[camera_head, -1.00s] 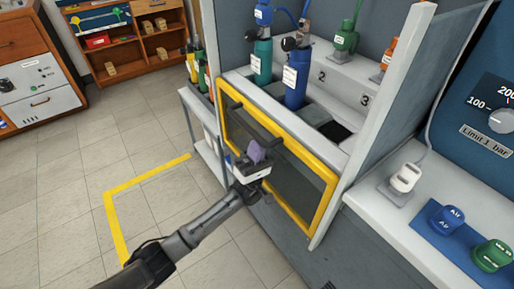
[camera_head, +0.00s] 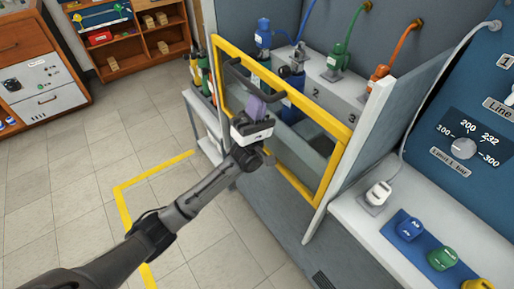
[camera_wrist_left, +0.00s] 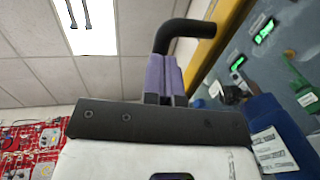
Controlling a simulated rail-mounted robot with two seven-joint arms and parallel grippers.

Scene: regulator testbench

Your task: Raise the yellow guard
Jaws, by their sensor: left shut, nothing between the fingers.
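The yellow-framed guard (camera_head: 340,128) with its clear pane stands across the front of the bottle bay, its top bar in front of the bottles. Its dark handle (camera_head: 246,78) runs along the upper part; in the left wrist view the handle (camera_wrist_left: 186,28) bends over above my fingers. My left gripper (camera_head: 257,104) is shut, with purple fingers and nothing between them, right at the handle's underside. In the left wrist view the fingertips (camera_wrist_left: 165,62) are against or very close under the handle; contact is hard to tell. My right gripper is not in view.
Bottles, including a blue one (camera_wrist_left: 280,140), stand behind the guard. A grey side wall (camera_head: 372,135) bounds the bay on the right. Beyond it are a white counter with blue and green caps (camera_head: 410,229) and a dial panel (camera_head: 470,140). Floor at left is open.

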